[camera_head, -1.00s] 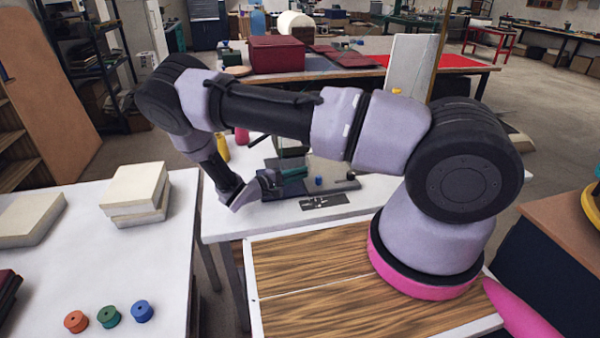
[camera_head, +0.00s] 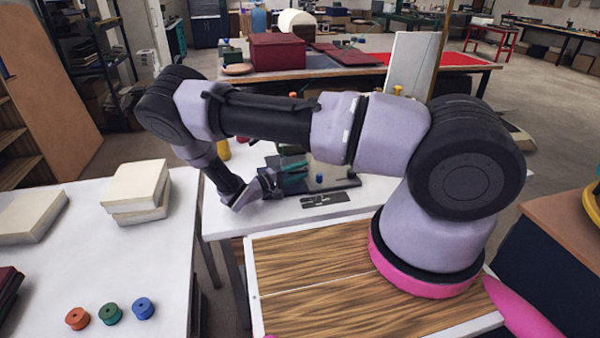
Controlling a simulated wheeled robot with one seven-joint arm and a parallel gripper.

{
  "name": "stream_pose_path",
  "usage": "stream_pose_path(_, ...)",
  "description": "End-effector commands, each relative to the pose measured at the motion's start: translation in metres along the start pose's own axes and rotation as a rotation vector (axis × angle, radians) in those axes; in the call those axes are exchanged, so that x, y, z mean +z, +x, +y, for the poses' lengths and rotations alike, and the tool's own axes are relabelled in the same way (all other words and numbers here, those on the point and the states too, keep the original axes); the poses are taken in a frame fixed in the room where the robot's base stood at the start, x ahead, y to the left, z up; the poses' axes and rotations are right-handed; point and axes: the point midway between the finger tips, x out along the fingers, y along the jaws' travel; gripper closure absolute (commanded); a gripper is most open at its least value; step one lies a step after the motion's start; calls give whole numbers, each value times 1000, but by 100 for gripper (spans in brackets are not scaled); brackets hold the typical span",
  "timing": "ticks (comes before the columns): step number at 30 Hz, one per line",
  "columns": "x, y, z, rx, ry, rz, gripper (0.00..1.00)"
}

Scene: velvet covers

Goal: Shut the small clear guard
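A small machine with a dark base (camera_head: 343,183), a teal part (camera_head: 291,164) and a blue knob (camera_head: 319,178) stands on the white table behind my arm. My gripper (camera_head: 274,184) is low at the machine's left front, close beside the teal part. Whether it touches the machine is not clear. My arm hides the machine's upper part. The clear guard cannot be told apart from the machine at this size, so its position does not show. The gripper's fingers are too small and dark to show their opening.
A flat dark metal plate (camera_head: 325,200) lies in front of the machine. A yellow object (camera_head: 223,150) stands behind my wrist. On the left table (camera_head: 60,270) are cream blocks (camera_head: 137,190) and three spools (camera_head: 109,314). The white table's front left is clear.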

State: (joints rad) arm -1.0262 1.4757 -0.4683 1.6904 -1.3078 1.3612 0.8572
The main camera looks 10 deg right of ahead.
Motion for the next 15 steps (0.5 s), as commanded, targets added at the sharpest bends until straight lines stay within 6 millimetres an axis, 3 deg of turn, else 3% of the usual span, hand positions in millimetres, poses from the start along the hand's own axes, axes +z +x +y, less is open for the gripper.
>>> stream_pose_path(8, 0, -7, -1, -2, -2, 1, 58)
stream_pose_path(15, 0, -50, -1, -3, -1, 5, 58)
